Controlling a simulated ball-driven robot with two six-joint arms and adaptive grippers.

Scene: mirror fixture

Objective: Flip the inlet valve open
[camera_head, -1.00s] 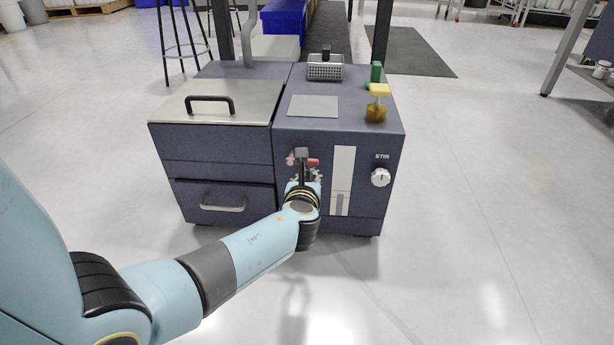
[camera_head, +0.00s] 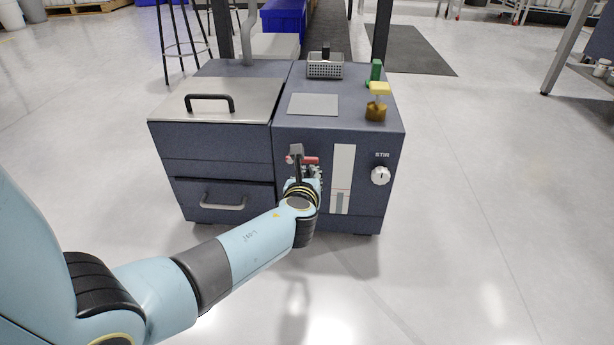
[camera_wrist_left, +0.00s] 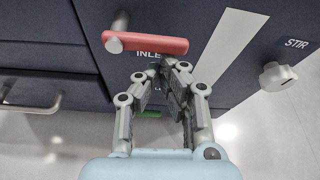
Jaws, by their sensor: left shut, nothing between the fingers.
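The inlet valve is a red lever (camera_wrist_left: 148,43) on the front panel, lying nearly level with a slight droop to the right. Its grey pivot post (camera_wrist_left: 116,38) is at the left end in the left wrist view. In the head view only part of the red lever (camera_head: 312,160) shows beside my gripper. My left gripper (camera_wrist_left: 168,66) is shut and empty. Its fingertips are just below the lever's right half, over part of the label "INLE…"; I cannot tell whether they touch the lever. The gripper also shows in the head view (camera_head: 299,160), partly hidden by my wrist.
A pale level strip (camera_head: 341,180) and the STIR knob (camera_head: 380,176) are to the right. A drawer handle (camera_head: 222,203) is at left. The floor in front is clear.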

